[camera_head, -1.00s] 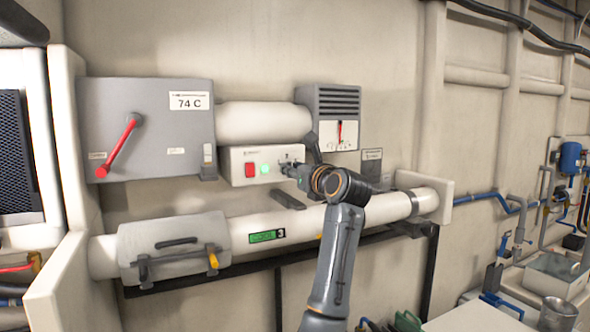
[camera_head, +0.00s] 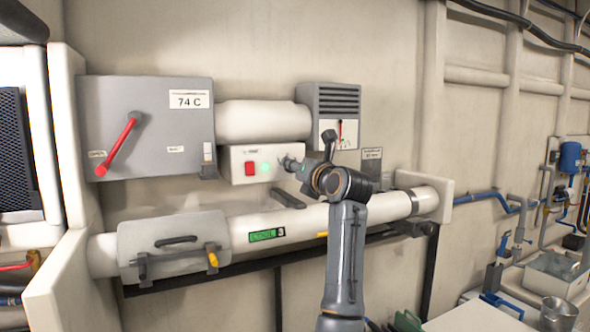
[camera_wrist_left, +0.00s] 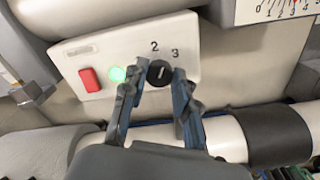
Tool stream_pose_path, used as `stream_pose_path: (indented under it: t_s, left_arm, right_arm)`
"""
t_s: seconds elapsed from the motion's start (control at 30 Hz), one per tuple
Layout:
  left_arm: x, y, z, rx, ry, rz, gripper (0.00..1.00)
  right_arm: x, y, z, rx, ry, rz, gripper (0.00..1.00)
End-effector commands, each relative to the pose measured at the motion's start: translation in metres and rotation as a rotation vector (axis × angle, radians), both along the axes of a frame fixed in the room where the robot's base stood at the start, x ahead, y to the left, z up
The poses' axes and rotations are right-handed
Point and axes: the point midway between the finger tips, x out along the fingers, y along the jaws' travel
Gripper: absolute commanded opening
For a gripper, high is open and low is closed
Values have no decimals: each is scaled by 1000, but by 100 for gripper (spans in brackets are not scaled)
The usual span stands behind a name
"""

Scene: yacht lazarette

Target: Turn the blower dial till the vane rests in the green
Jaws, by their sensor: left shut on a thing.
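The blower dial (camera_wrist_left: 160,73) is a round black knob with a white mark, on a pale control box (camera_head: 232,166). The numbers 2 and 3 show above it in the left wrist view. My left gripper (camera_wrist_left: 156,88) is shut on the dial, one finger on each side. In the head view my left gripper (camera_head: 290,164) hides most of the dial. The gauge (camera_head: 331,139) with a thin red vane is up and right of the box. Its scale (camera_wrist_left: 285,8) is cut off in the left wrist view. I cannot make out a green zone.
A red switch (camera_head: 250,168) and a lit green lamp (camera_head: 266,167) sit left of the dial. A grey box with a red lever (camera_head: 124,145) hangs farther left. A thick white pipe (camera_head: 300,218) runs below the control box.

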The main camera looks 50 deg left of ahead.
Motion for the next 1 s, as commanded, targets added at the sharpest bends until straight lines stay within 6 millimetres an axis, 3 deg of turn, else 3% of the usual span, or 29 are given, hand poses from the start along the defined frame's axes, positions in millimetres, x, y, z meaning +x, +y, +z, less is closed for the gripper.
stream_pose_path:
  t_s: [0.5,1.0]
  left_arm:
    - [1,-1,1,121,402,-1,0]
    - [2,-1,0,159,539,-1,0]
  right_arm:
    - [0,0,2,0,0,0,40]
    - [0,0,3,0,0,0,40]
